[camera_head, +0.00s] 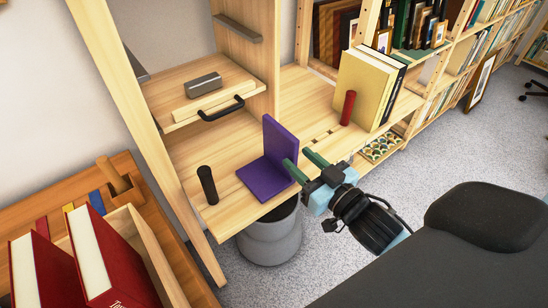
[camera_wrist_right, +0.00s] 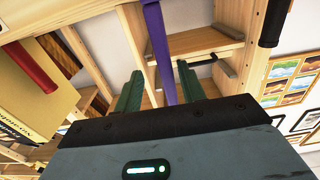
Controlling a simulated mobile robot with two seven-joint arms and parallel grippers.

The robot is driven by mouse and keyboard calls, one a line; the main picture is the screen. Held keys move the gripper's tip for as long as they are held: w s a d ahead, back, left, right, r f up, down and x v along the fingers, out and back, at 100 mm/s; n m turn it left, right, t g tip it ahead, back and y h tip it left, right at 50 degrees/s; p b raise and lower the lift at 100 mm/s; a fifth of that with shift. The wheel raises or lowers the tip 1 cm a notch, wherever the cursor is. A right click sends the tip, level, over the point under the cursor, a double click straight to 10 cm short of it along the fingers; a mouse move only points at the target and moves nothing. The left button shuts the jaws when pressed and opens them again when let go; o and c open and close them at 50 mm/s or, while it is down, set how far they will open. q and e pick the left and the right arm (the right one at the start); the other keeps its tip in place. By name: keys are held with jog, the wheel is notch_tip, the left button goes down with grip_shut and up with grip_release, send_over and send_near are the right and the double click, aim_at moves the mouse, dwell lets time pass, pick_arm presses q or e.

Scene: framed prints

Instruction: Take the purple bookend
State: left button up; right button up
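The purple bookend (camera_head: 265,178) is L-shaped and stands on the light wooden shelf, its base flat and its plate upright. My right gripper (camera_head: 303,163) is at the plate's right edge, coming from the front of the shelf. Its two green fingers are apart. In the right wrist view the bookend (camera_wrist_right: 158,45) shows as a narrow purple strip between the open fingers of the right gripper (camera_wrist_right: 161,82), with gaps on both sides. I see no finger closed on it. My left gripper is not in view.
A black cylinder (camera_head: 207,185) stands left of the bookend. A red cylinder (camera_head: 348,107) and yellow books (camera_head: 362,85) stand to the right. A raised board with a black handle (camera_head: 221,108) is behind. A grey bin (camera_head: 270,238) is below the shelf edge.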

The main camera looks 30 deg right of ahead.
aim_at(284, 150)
jog(key=shift+w+a, duration=0.2)
jog(key=shift+w, duration=0.45)
jog(key=shift+w+a, duration=0.25)
jog(key=shift+w, duration=0.4)
jog(key=shift+w+a, duration=0.2)
jog(key=shift+w, duration=0.45)
jog(key=shift+w+a, duration=0.1)
jog(key=shift+w, duration=0.5)
grip_shut()
jog(key=shift+r, duration=0.1)
